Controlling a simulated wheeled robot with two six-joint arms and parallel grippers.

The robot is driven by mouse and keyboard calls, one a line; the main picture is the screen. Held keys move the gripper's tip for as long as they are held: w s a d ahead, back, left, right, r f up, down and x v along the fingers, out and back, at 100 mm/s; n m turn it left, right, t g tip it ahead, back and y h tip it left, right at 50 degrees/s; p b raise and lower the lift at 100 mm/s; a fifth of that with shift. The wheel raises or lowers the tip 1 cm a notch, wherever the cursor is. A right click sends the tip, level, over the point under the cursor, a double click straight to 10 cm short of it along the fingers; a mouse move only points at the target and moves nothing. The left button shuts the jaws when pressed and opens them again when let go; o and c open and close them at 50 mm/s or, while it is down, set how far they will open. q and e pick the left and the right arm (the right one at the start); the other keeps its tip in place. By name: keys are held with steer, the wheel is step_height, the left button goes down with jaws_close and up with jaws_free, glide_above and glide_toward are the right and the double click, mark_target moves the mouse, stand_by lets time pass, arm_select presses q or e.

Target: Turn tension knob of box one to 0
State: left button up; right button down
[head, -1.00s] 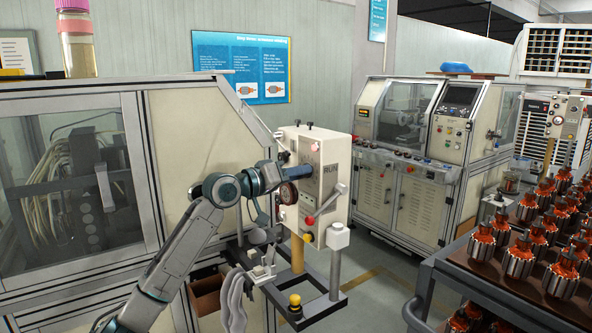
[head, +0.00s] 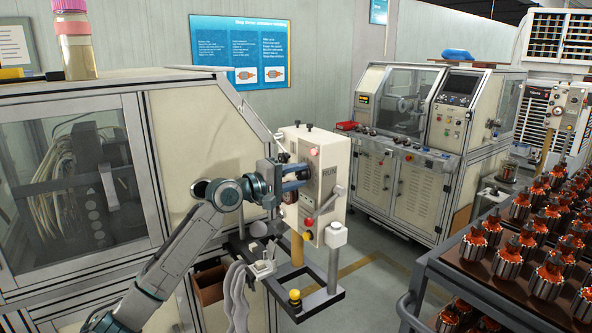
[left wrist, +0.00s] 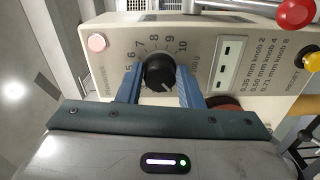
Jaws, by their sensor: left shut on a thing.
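My left gripper (head: 300,178) reaches the box face from the left. In the left wrist view its blue fingers (left wrist: 160,84) stand on either side of the knob, shut on it. The knob's pale pointer mark is small and its exact reading is unclear. My right gripper is not in view.
A red-ball lever (left wrist: 295,13) and a yellow button (left wrist: 312,62) sit on the same box face. A bracket with a yellow knob (head: 295,296) is below. A rack of armatures (head: 540,240) stands at right, with a second machine (head: 420,130) behind.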

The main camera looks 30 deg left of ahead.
arm_select(q)
steer(key=shift+n+p, duration=0.35)
steer(key=shift+n, duration=0.15)
steer(key=o, duration=1)
steer(key=shift+s+a+f, duration=0.15)
steer(key=shift+s+a, duration=0.1)
steer(key=shift+s, duration=0.25)
steer(key=b+v, duration=0.9)
steer(key=b, duration=0.5)
steer(key=shift+s+a+b, duration=0.1)
steer(key=shift+s+b, duration=0.25)
